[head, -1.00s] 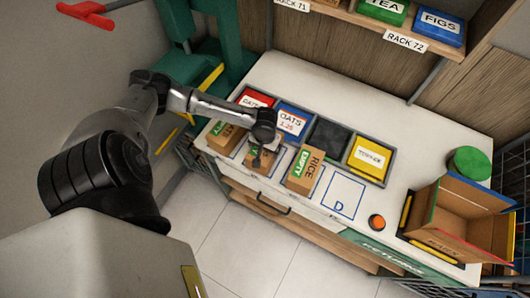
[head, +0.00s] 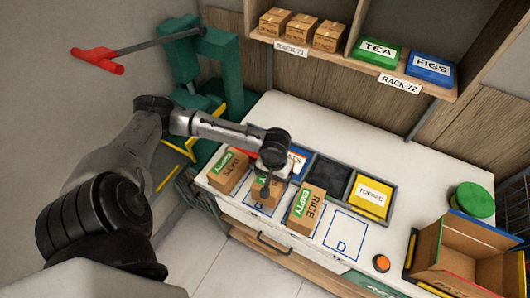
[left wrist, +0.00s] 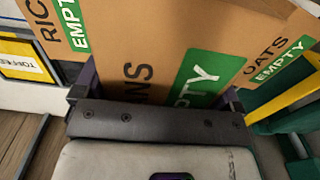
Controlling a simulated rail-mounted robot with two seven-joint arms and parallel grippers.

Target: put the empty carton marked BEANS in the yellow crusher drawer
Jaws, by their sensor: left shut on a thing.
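My left gripper (head: 268,180) is shut on the BEANS carton (head: 266,194), a brown box with a green EMPTY label, in the row of cartons on the white counter. In the left wrist view, the fingers lie along two sides of the carton (left wrist: 150,62); only the end of its name, "NS", shows. I cannot tell whether it is clear of the counter. The green crusher (head: 218,60) with a red-handled lever stands at the left. A yellow bar (head: 180,150) shows low on it; how far its drawer is open is unclear. My right gripper is out of view.
The OATS carton (head: 229,172) stands left of the held one and the RICE carton (head: 307,210) right, both close. Bins, including yellow TOFFEE (head: 370,195), sit behind. An orange button (head: 381,263) and open brown box (head: 460,250) are at right.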

